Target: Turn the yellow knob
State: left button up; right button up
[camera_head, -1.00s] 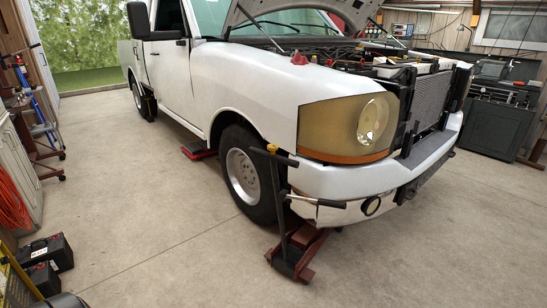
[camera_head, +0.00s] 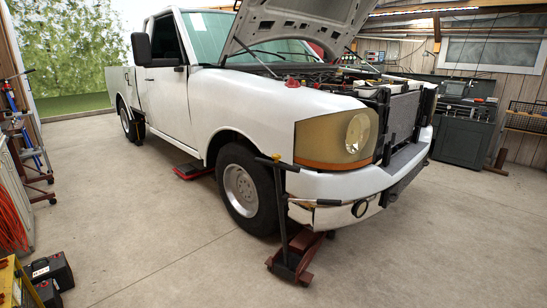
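The yellow knob (camera_head: 276,157) is small and sits at the top of the black upright handle of a red floor jack (camera_head: 300,258). A dark crossbar (camera_head: 277,164) runs out to both sides just below the knob. The jack stands on the floor in front of the white pickup's front wheel (camera_head: 245,188), and its far end is hidden under the bumper. Neither of my grippers is in view, and nothing touches the knob.
The white pickup (camera_head: 180,110) fills the middle with its hood (camera_head: 290,25) raised. A black case (camera_head: 50,270) and a yellow object (camera_head: 14,285) are at the lower left. A dark cabinet (camera_head: 464,142) stands at the back right. The floor in front is clear.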

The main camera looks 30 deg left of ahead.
aim_at(276, 156)
jog(key=u, duration=0.3)
jog(key=i, duration=1.45)
jog(key=z, duration=0.3)
